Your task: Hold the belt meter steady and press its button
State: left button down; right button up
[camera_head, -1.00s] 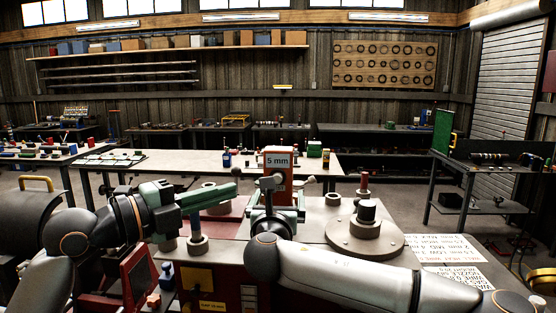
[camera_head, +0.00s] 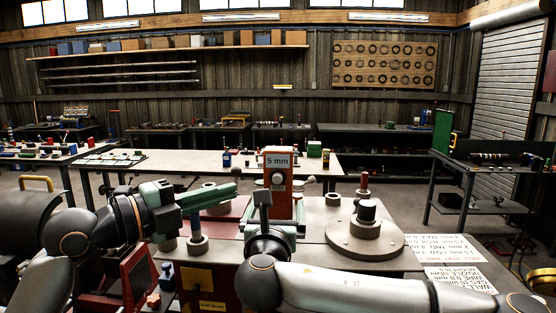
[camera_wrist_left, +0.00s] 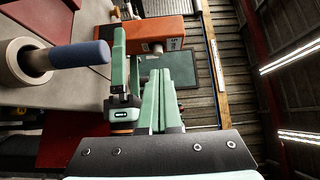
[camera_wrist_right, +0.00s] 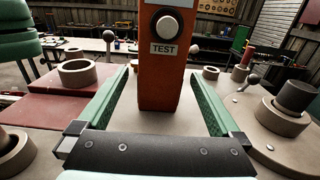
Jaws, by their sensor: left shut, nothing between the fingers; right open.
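The belt meter is an upright orange-red block (camera_head: 278,207) with a "5 mm" display on top and a round white TEST button (camera_wrist_right: 166,25) on its front face. It also shows in the left wrist view (camera_wrist_left: 160,34). My right gripper (camera_head: 277,217) is open in front of the meter. In the right wrist view its green fingers (camera_wrist_right: 160,78) lie on either side of the meter's lower part, with visible gaps. My left gripper (camera_head: 232,191) is shut and empty, left of the meter and apart from it. Its fingers sit together in the left wrist view (camera_wrist_left: 159,74).
A round grey turntable-like disc (camera_head: 364,238) with a dark knob stands right of the meter. A grey ring (camera_wrist_right: 78,72) and a blue-topped post (camera_wrist_left: 80,54) stand to the left. Printed sheets (camera_head: 455,250) lie at the right edge. A pale table (camera_head: 190,160) is behind.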

jog(key=shift+s, duration=0.35)
jog(key=shift+s, duration=0.1)
